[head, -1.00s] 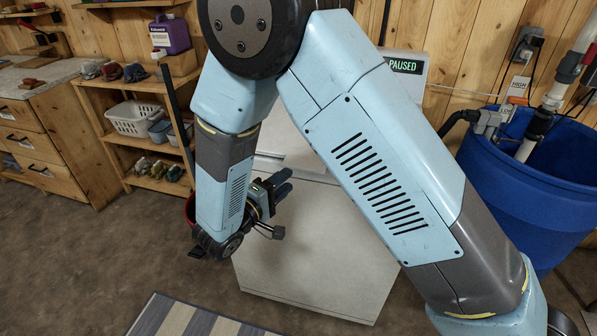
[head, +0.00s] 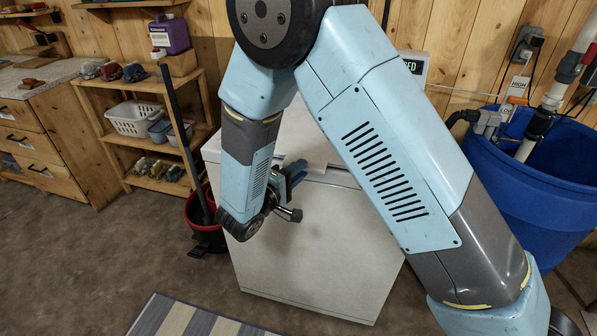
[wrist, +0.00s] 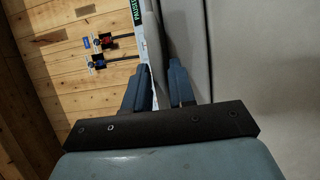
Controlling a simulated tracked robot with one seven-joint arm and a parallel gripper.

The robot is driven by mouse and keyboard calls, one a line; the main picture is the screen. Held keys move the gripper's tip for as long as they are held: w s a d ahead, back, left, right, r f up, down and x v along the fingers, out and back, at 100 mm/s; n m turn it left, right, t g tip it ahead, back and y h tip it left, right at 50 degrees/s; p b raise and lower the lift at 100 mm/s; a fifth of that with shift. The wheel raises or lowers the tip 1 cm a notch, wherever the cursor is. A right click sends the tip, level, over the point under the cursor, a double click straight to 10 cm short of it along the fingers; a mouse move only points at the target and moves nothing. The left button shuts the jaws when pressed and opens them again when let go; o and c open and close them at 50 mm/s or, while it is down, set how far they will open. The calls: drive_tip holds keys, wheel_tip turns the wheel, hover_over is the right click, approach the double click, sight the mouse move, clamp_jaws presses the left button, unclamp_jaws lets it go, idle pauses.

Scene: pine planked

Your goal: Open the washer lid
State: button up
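The white washer (head: 318,250) stands in the middle of the head view, partly behind my arm. Its lid (head: 312,138) on top is partly hidden, and I cannot tell how far it is raised. My gripper (head: 297,169) is at the washer's front top edge, by a notch there. In the wrist view my gripper (wrist: 162,68) has its two blue fingers apart, with a pale panel edge running close by them. Contact with the lid is unclear. A display panel (head: 413,66) shows behind the lid, partly covered by my arm.
A red and black bucket (head: 204,235) with a dark pole stands left of the washer. A wooden shelf (head: 150,147) is farther left. A blue barrel (head: 525,190) with pipes is at the right. A striped rug (head: 195,318) lies in front.

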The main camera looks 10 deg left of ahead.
clamp_jaws()
drive_tip(key=shift+d, duration=0.1)
idle(0.3)
